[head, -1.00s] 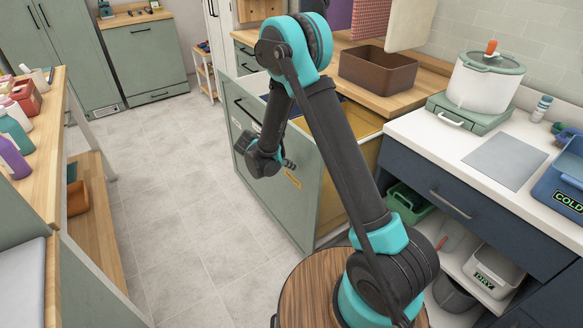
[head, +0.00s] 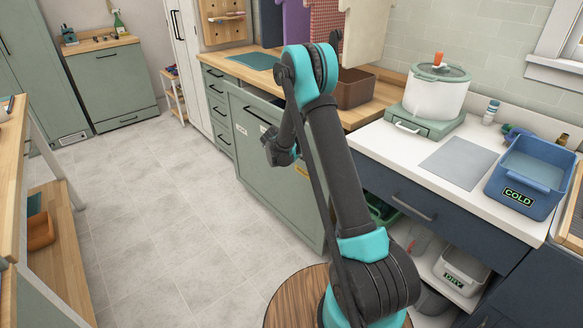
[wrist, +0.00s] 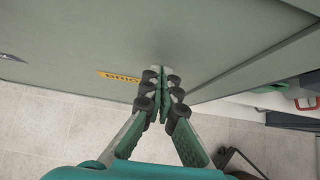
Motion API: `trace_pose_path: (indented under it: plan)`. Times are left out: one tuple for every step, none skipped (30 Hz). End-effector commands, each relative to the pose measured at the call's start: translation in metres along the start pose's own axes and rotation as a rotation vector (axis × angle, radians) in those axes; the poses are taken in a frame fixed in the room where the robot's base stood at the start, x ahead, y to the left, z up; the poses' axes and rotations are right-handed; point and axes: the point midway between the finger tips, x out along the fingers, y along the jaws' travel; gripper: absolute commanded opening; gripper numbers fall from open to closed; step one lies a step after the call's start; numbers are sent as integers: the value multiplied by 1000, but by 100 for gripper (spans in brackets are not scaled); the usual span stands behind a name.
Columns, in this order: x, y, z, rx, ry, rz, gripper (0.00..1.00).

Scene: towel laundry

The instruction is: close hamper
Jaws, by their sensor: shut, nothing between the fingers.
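The hamper is a pull-out unit with a sage-green front panel (head: 262,170) and a black bar handle, under the wooden counter in the head view. Its front appears to stand slightly proud of the drawers on its left. A narrow strip of the inside shows at its top edge; my arm hides part of it. In the wrist view the same green panel (wrist: 90,50) fills the upper part, with a yellow label (wrist: 118,76). My gripper (wrist: 165,88) is shut and empty, its fingertips at the panel near the label. I cannot tell whether they touch it.
The navy counter unit (head: 385,190) stands right of the hamper, with a blue COLD tub (head: 530,175) on top and a DRY bin (head: 465,270) below. A wooden shelf unit (head: 50,250) is at left. The tiled floor (head: 150,200) between is clear.

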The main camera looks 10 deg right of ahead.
Motion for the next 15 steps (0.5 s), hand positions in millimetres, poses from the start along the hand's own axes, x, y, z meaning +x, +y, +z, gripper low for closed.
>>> trace_pose_path:
  plan:
    - [11,-1,11,3,-1,-3,0]
    - [17,-1,17,3,0,-3,0]
    - [24,-1,24,4,0,-3,0]
    - [29,-1,28,3,0,-3,0]
    - [34,-1,34,3,0,-2,0]
    - [40,-1,39,3,0,-2,0]
    - [44,-1,44,3,1,-2,0]
    - [48,-1,48,2,1,-2,0]
    - [53,-1,53,2,0,-2,0]
    - [57,0,56,2,0,-1,0]
    - [60,0,60,2,0,-1,0]
    - [64,-1,64,2,0,-1,0]
    - [67,-1,66,1,0,-1,0]
    - [69,0,69,0,0,-1,0]
    - [72,0,72,0,0,-1,0]
